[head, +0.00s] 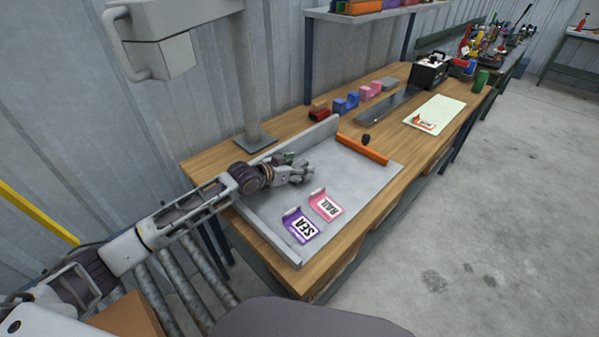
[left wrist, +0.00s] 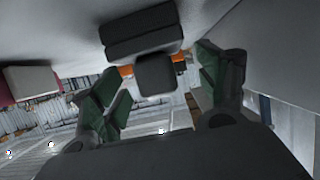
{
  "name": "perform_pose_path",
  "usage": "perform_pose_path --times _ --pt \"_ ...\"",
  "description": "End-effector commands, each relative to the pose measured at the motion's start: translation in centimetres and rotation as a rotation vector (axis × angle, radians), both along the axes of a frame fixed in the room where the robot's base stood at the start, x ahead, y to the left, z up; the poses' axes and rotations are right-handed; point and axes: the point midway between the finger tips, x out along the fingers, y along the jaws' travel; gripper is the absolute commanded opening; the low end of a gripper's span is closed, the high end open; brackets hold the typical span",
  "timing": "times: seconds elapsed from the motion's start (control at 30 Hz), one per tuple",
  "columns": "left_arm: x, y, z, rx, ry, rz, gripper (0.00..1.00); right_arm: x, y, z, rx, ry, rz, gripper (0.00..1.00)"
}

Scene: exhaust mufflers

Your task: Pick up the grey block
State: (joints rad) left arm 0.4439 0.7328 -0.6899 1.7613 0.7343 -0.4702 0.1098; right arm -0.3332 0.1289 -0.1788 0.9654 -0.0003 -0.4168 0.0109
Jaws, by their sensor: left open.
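A small grey block (head: 389,84) lies at the far end of the row of coloured blocks along the back of the wooden bench. My left gripper (head: 304,174) is over the grey metal tray (head: 350,183), its fingers pointing right, well short of the grey block. It is open with nothing between its fingers in the head view. In the left wrist view its green-padded fingers (left wrist: 165,92) are spread, and dark blocky shapes with orange behind them show beyond; I cannot tell what these are. My right gripper is out of view.
A purple SEA holder (head: 300,226) and a pink RAIL holder (head: 326,206) lie in the tray. An orange bar (head: 362,150) with a dark knob crosses its right end. A dark flat plate (head: 386,106) lies beyond. A grey post (head: 254,100) stands behind.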

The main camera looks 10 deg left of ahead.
Motion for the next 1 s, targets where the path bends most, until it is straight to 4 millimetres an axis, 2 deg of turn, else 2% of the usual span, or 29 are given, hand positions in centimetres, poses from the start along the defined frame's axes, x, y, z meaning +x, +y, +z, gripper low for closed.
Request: perform_pose_path --times 0.43,1.0 --pt "3.1 -1.9 -1.3 -0.001 -0.001 0.000 0.74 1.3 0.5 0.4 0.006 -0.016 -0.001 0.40" --pt "3.3 -2.1 -1.4 0.001 -0.001 0.000 0.74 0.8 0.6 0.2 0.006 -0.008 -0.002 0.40"
